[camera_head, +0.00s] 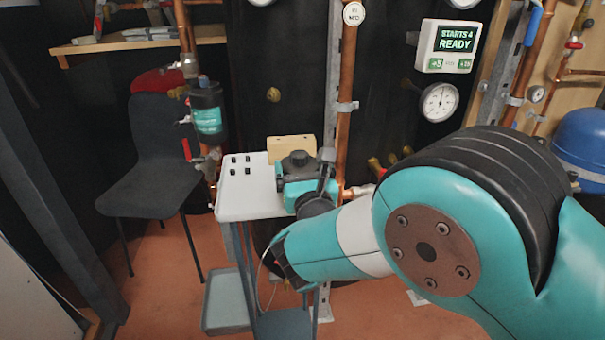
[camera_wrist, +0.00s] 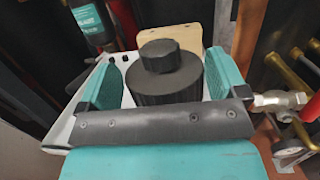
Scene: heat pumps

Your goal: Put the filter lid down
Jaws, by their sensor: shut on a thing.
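The filter lid (camera_wrist: 165,80) is a black, round, ribbed cap with a smaller knob on top. It sits between the two teal fingers of my gripper (camera_wrist: 172,85) in the wrist view. In the head view the lid (camera_head: 298,160) shows at my gripper (camera_head: 305,180), over the right part of a small white-topped stand (camera_head: 238,205). Whether the lid touches the top cannot be told. The filter housing (camera_head: 207,115), black with a teal label, hangs on the copper pipe to the left.
Several small black pieces (camera_head: 240,163) lie on the stand's left part. A tan block (camera_head: 290,145) is at its back edge. A red-handled valve (camera_head: 205,158) and copper pipe (camera_head: 347,100) stand close by. A dark chair (camera_head: 155,150) is at the left.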

